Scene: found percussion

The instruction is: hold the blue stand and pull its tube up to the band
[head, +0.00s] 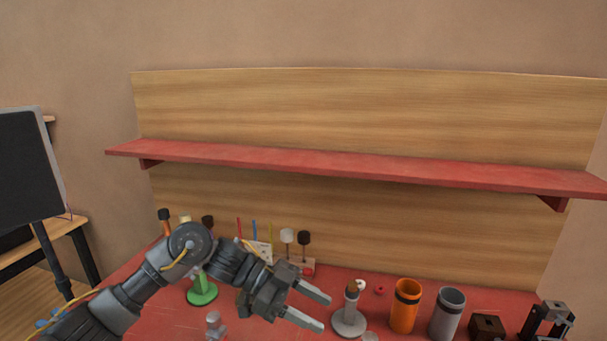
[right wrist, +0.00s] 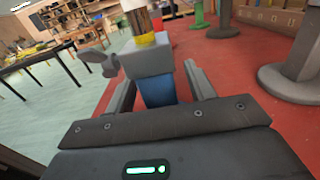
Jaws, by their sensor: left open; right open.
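In the right wrist view, the blue stand (right wrist: 157,91) stands upright between the two fingers of my right gripper (right wrist: 160,78). The fingers are open, one on each side of the blue post; I cannot tell if either touches it. A grey block with a dark wing knob (right wrist: 97,62) tops the post. A yellow band (right wrist: 145,39) sits just above the block, around the lower end of a brownish tube (right wrist: 137,20) whose top is cut off by the frame. In the head view, my left gripper (head: 326,313) is open and empty above the red table. I cannot make out the blue stand there.
A green stand (head: 202,291) is behind my left arm. A grey stand (head: 349,322), an orange cup (head: 404,306), a grey cup (head: 446,314) and a dark box (head: 487,326) stand right of my left gripper. A red shelf (head: 370,167) runs above the table.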

